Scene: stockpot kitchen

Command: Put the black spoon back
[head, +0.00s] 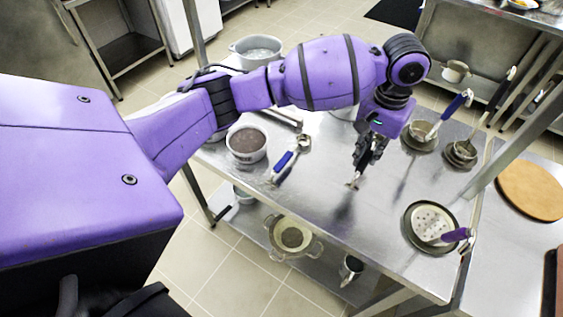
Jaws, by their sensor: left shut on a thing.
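My left gripper (364,160) points down over the middle of the steel table (310,215). It is shut on a slim utensil, which I take to be the black spoon (352,183). Only a small pale metal end shows below the fingers. The rest blends with the dark fingers, so I cannot tell whether its tip touches the table. A dark shadow or reflection lies just below it. My right gripper is not in view.
A blue-handled utensil (287,161) lies beside a filled pot (247,143). Bowls at the right hold a blue-handled utensil (453,106) and a black-handled one (511,73). A purple-handled skimmer (432,220) rests on a dark plate. The table's front middle is clear.

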